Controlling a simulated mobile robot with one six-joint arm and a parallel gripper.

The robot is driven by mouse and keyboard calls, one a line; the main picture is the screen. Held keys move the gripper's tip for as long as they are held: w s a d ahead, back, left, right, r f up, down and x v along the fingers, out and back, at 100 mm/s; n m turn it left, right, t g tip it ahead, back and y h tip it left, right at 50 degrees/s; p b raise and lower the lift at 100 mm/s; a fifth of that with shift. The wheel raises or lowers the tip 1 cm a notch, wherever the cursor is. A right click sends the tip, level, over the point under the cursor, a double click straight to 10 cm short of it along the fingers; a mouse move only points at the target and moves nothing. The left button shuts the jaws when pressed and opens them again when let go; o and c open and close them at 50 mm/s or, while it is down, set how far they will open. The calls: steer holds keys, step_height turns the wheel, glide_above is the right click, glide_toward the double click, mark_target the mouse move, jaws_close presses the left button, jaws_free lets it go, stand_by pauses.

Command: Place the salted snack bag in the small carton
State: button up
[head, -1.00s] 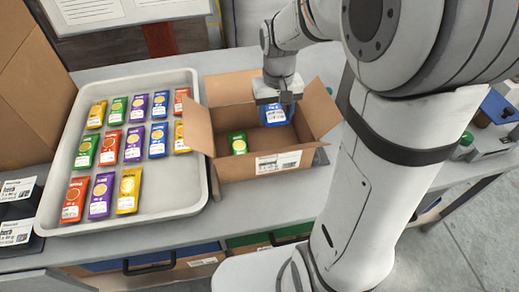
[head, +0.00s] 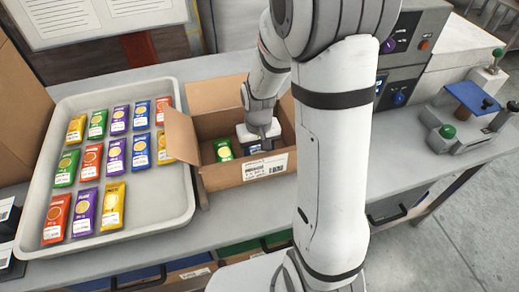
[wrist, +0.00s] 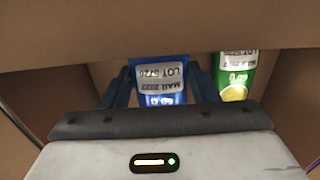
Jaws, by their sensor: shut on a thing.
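My gripper (head: 261,143) is down inside the small carton (head: 217,180), an open cardboard box with its flaps spread. It is shut on a blue snack bag (wrist: 160,98), which stands upright between the two fingers in the wrist view. In the head view only a small part of the blue bag shows below the gripper. A green bag (head: 223,149) is in the left part of the carton; it also shows to the right of the blue bag in the wrist view (wrist: 238,82). Whether the blue bag touches the carton floor cannot be told.
A pale tray (head: 175,215) with several bags in green, red, purple, blue and yellow stands left of the carton. A weigher (head: 465,130) with a blue plate stands at the right. Grey bench top is clear between carton and weigher.

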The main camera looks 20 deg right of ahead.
steer(key=shift+f+b, duration=0.6)
steer(key=o, duration=1)
steer(key=shift+r, duration=0.15)
